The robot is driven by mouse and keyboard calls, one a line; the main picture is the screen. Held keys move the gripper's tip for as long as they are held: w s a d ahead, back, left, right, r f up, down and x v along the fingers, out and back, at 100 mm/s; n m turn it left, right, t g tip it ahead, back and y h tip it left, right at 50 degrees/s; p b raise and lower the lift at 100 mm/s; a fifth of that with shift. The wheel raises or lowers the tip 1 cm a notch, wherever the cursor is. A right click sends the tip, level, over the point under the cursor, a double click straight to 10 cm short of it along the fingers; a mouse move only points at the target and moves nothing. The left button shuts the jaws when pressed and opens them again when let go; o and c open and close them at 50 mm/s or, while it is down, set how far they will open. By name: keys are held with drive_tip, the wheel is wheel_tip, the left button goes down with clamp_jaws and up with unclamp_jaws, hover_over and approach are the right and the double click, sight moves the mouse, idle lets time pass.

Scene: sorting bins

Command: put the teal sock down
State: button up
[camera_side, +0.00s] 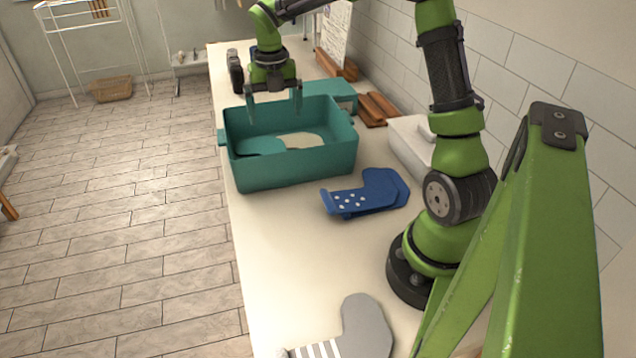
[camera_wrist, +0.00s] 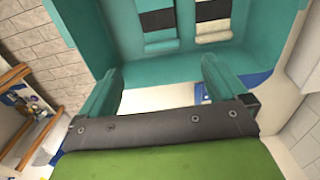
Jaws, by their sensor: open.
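The teal sock (camera_side: 260,147) lies inside the teal bin (camera_side: 300,172), at its left side in the side view. In the wrist view the teal sock (camera_wrist: 158,22) shows a black band and lies flat on the bin floor. A cream sock (camera_side: 303,140) lies beside it in the same bin; it also has a black band in the wrist view (camera_wrist: 212,12). My gripper (camera_side: 275,112) is above the bin towards its back, fingers pointing down. In the wrist view my gripper (camera_wrist: 160,82) has its fingers wide apart, with nothing between them.
A blue sock with white dots (camera_side: 348,201) lies on the bench right of the bin. A grey sock with white stripes (camera_side: 365,330) is at the near end. Another teal container (camera_side: 330,90) and wooden pieces (camera_side: 377,108) stand behind.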

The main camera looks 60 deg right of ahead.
drive_tip(key=s+a+r+m+t, duration=0.2)
drive_tip(key=s+a+m, duration=0.3)
drive_tip(key=m, duration=0.5)
drive_tip(key=s+a+r+m+t+y, duration=0.1)
drive_tip(key=s+a+r+m+t, duration=0.1)
drive_tip(key=s+a+r+m, duration=0.2)
drive_tip(key=s+a+r+m+t+y, duration=0.1)
drive_tip(key=s+a+m, duration=0.6)
drive_tip(key=m, duration=1)
drive_tip(key=shift+s+r+t, duration=0.9)
drive_tip(key=shift+s+t, duration=0.2)
